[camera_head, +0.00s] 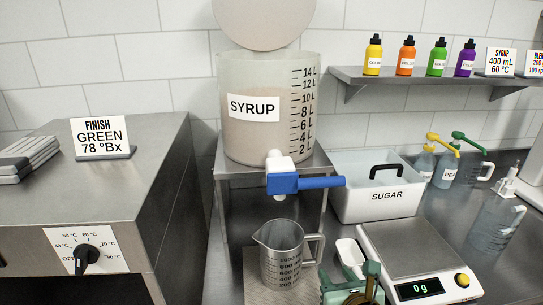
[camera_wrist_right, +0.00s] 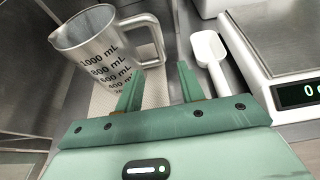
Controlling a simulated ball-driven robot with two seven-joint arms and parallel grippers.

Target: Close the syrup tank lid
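The syrup tank (camera_head: 268,125) is a translucent tub marked SYRUP with a litre scale, standing on a steel stand. Its round beige lid (camera_head: 264,22) is raised, standing up behind the tank's rim, so the tank is open; the lid's top is cut off by the picture edge. A white tap with a blue handle (camera_head: 300,184) is on the tank's front. My right gripper (camera_head: 353,276) is low at the bottom of the head view, below and right of the tank. In the wrist view its green fingers (camera_wrist_right: 160,78) are apart, with nothing held. My left gripper is not in view.
A steel measuring jug (camera_head: 283,255) stands below the tap, beside a white scoop (camera_head: 350,254). A SUGAR bin (camera_head: 375,187) and a scale (camera_head: 412,252) reading 0 g are to the right. A shelf (camera_head: 430,77) with coloured bottles is at the upper right.

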